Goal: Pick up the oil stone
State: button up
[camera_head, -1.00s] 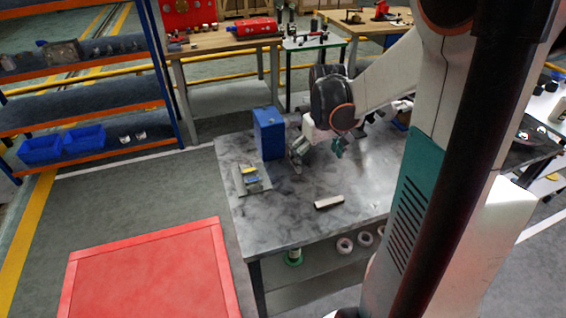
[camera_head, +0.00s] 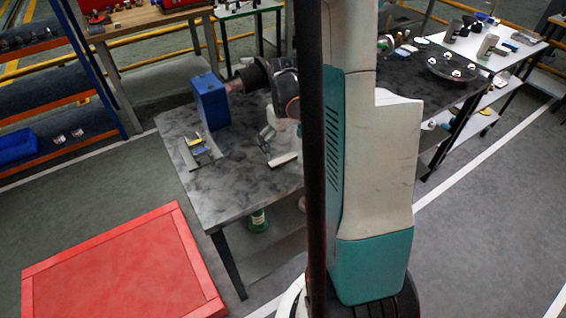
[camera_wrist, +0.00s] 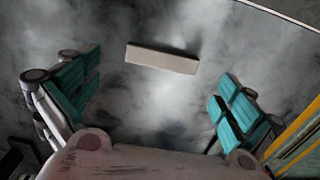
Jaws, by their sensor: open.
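A pale, oblong block with a dark edge (camera_head: 284,160), which looks like the oil stone, lies flat on the grey mottled table (camera_head: 238,192). In the wrist view the oil stone (camera_wrist: 162,58) lies ahead of the fingers, long side across the picture, clear of both. My gripper (camera_head: 267,138) is just behind and left of the stone in the head view. In the wrist view my gripper (camera_wrist: 155,98) is open, its teal-padded fingers wide apart with nothing between them. My arm hides part of the table's right side.
A blue box (camera_head: 211,102) stands on the table behind my gripper. A small tray (camera_head: 190,160) with yellow and blue pieces lies at the left. A red platform (camera_head: 120,268) is on the floor in front. Bare tabletop surrounds the stone.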

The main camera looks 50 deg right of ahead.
aim_at(284, 160)
jog(key=f+b, duration=0.1)
jog(key=f, duration=0.1)
jog(key=f+b, duration=0.1)
jog(key=f, duration=0.2)
jog(key=shift+s+a, duration=0.1)
jog(key=shift+a, duration=0.1)
jog(key=shift+r, duration=0.1)
jog(key=c, duration=1)
jog(key=shift+c, duration=0.2)
notch_tip(284, 160, up, 20)
jog(key=p, duration=0.6)
jog(key=shift+p, duration=0.35)
